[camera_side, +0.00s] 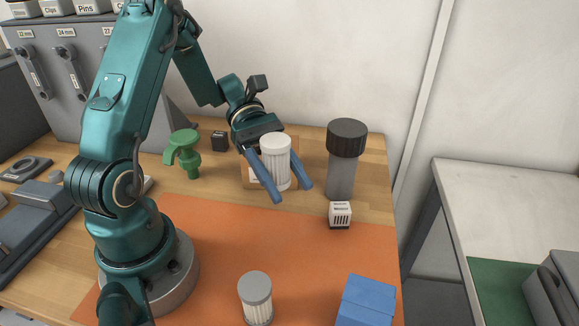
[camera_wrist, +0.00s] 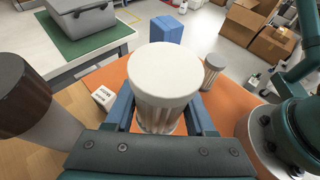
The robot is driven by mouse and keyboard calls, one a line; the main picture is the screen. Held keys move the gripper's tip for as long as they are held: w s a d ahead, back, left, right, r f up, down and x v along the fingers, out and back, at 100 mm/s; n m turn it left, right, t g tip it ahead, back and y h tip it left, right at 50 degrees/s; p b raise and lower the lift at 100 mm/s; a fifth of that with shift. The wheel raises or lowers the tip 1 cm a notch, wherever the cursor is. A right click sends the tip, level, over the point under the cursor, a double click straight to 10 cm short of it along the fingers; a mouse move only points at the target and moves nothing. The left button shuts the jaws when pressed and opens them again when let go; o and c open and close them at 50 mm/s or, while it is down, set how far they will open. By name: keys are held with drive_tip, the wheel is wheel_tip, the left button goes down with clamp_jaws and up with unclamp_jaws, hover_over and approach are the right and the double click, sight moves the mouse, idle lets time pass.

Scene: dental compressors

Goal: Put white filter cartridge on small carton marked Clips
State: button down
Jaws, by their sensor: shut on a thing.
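The white filter cartridge (camera_side: 275,160) stands upright between the two blue fingers of my gripper (camera_side: 292,193), which is shut on it. In the wrist view its round white lid (camera_wrist: 165,72) fills the middle, with the fingers (camera_wrist: 163,112) on both sides. A small carton marked Clips (camera_side: 52,9) stands on top of the grey cabinet at the upper left. A brown carton (camera_side: 250,181) is partly hidden behind the cartridge and fingers; its label is unreadable. I cannot tell whether the cartridge touches the brown carton.
A grey cylinder with a dark cap (camera_side: 342,175) stands right of my gripper, with a small white box (camera_side: 340,214) in front. A green fitting (camera_side: 185,155) is to the left. A grey-capped cartridge (camera_side: 256,298) and blue block (camera_side: 367,300) are on the orange mat (camera_side: 220,235).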

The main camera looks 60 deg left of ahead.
sight(295, 147)
drive_tip(key=shift+w+a+r, duration=0.2)
drive_tip(key=shift+a+r, duration=0.05)
drive_tip(key=shift+a, duration=0.2)
drive_tip(key=w+a+n+t+y, duration=0.1)
drive_tip(key=w+a+n+t, duration=0.1)
drive_tip(key=a+n+t, duration=0.1)
drive_tip(key=w+a+r+n+t+y, duration=0.1)
drive_tip(key=w+a+n+t, duration=0.2)
drive_tip(key=w+a+n+t+y, duration=0.2)
drive_tip(key=w+a+n+t, duration=0.1)
drive_tip(key=shift+w+r+t, duration=0.2)
drive_tip(key=shift+r+t, duration=0.1)
drive_tip(key=shift+r, duration=0.1)
drive_tip(key=shift+f, duration=2.35)
drive_tip(key=shift+f, duration=0.1)
drive_tip(key=shift+c, duration=1.2)
unclamp_jaws()
